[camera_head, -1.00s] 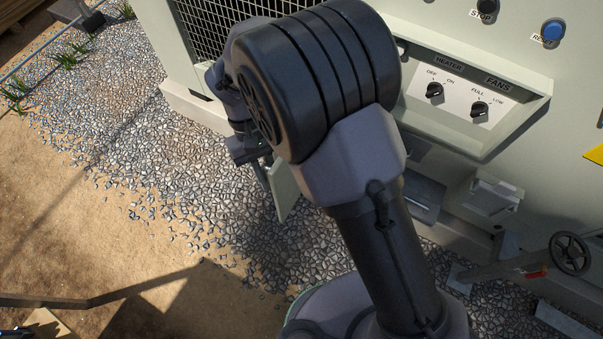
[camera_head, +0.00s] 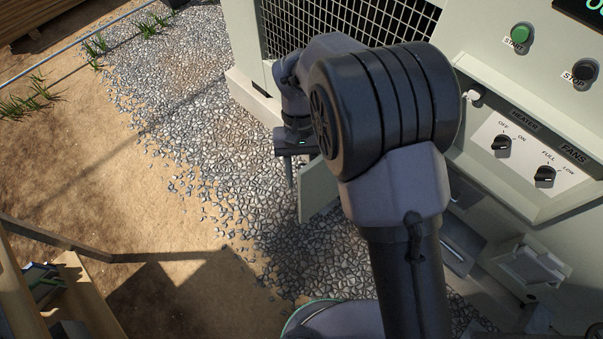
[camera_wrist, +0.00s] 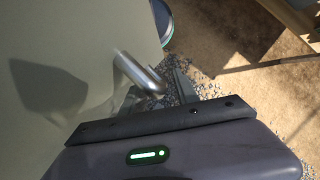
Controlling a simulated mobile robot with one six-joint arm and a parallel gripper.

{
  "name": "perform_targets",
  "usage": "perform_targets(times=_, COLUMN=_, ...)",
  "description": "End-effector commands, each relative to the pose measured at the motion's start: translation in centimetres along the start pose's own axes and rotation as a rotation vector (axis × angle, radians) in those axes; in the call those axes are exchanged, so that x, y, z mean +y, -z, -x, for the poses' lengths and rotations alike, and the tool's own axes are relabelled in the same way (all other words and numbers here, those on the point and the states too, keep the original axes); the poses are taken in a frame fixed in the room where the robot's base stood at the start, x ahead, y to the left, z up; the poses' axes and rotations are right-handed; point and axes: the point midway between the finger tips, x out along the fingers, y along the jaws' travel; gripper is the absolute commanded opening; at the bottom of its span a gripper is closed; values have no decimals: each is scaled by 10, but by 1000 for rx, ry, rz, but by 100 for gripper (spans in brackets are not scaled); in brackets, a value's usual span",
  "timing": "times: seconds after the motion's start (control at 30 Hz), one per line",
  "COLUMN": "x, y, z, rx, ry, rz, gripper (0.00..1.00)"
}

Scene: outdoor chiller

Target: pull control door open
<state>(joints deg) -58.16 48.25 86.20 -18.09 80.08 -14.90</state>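The control door (camera_head: 318,188) is a pale panel standing out from the chiller, above the gravel and partly hidden behind my arm. In the wrist view the pale door (camera_wrist: 85,50) fills the left side and bears a silver bar handle (camera_wrist: 138,74). My gripper (camera_head: 290,172) is at the door's left side in the head view, with a finger pointing down. In the wrist view a dark finger (camera_wrist: 182,82) lies close to the handle's lower end. The gripper body hides the contact, so I cannot tell whether the fingers close on the handle.
The chiller's control panel (camera_head: 530,165) with HEATER and FANS knobs is right of my arm. A mesh grille (camera_head: 350,22) is behind the arm. Gravel (camera_head: 190,110) and bare ground lie open to the left. A wooden shelf (camera_head: 75,295) stands at lower left.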

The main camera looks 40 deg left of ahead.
Motion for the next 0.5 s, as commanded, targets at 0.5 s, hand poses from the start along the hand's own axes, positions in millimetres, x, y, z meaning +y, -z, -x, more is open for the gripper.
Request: perform_targets(times=0.5, x=0, y=0, z=44, rx=4, ry=1, rz=0, gripper=36)
